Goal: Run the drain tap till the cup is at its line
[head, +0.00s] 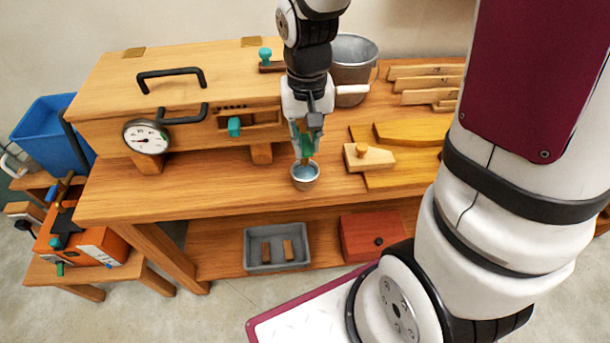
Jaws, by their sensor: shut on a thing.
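A small grey metal cup (305,183) stands upright near the front edge of the wooden bench, right below my gripper. Its inside looks pale blue, as if it holds some liquid, but the level and any line are too small to tell. My gripper (306,146) points down and is shut on what looks like the green drain tap (297,133), just above the cup. The fingers hide most of the tap, so how far it is turned cannot be told. A brownish part shows below the fingers, above the cup's rim.
A wooden chest (195,95) with black handles and a round dial (146,137) fills the bench's left. A metal bucket (354,60) stands behind my gripper. Wooden boards (410,131) lie to the right. A grey tray (276,247) and red box (371,237) sit on the lower shelf.

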